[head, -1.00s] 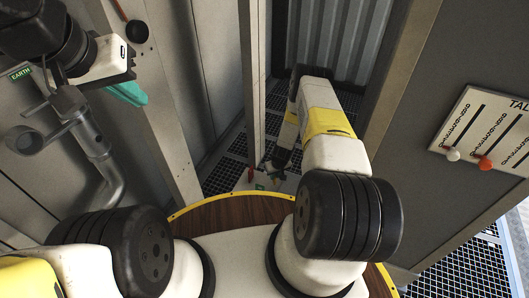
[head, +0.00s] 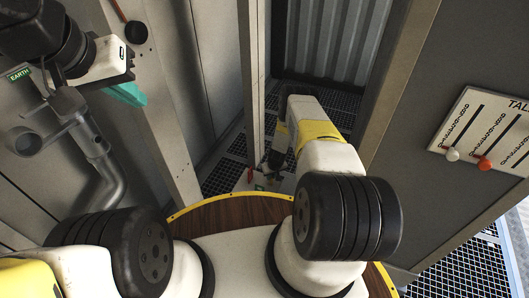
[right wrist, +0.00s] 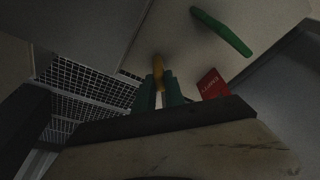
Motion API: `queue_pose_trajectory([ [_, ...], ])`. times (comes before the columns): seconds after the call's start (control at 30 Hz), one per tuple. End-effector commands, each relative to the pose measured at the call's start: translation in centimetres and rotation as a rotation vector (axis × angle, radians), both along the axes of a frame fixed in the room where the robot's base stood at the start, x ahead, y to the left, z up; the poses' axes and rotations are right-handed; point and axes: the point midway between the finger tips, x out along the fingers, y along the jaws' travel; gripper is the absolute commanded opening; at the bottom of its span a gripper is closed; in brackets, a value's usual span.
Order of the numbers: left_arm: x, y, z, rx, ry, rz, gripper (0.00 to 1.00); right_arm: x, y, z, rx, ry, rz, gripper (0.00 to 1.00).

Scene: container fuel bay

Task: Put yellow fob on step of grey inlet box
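The yellow fob (right wrist: 158,67) shows in the right wrist view between the tips of my right gripper (right wrist: 160,85), whose two dark green fingers are closed on its sides. In the head view my right gripper (head: 271,168) is small and low, over a pale surface (head: 243,184) beyond the wooden disc; the fob is not clear there. I cannot tell for sure whether this surface belongs to the grey inlet box, and no step is distinct. My left gripper (head: 126,93), with teal fingers, is at upper left beside a grey panel; its opening is not clear.
A red tag (right wrist: 212,84) and a green one (right wrist: 222,32) are near my right gripper in the right wrist view. A narrow upright post (head: 252,80) stands left of my right arm. A grey panel with a slider plate (head: 485,135) is at right; pipework (head: 95,145) at left.

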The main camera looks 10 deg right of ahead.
Motion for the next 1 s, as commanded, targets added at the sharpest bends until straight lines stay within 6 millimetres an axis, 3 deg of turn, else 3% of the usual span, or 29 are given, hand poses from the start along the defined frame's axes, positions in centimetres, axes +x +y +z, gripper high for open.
queue_pose_trajectory([
  [0.03,0.0,0.0,0.0,0.0,0.0,0.0,0.0,0.0,0.0,0.0,0.0,0.0,0.0,0.23],
  [0.1,0.0,0.0,0.0,0.0,0.0,0.0,0.0,0.0,0.0,0.0,0.0,0.0,0.0,0.35],
  [0.4,0.0,0.0,0.0,0.0,0.0,0.0,0.0,0.0,0.0,0.1,0.0,0.0,0.0,0.35],
  [0.57,0.0,0.0,0.0,0.0,0.0,0.0,0.0,-0.1,-0.1,1.2,0.0,-0.001,-0.001,0.35],
  [1.0,0.0,0.0,0.0,0.0,0.0,0.0,0.0,-2.4,-0.6,9.7,-0.001,-0.001,0.0,0.35],
])
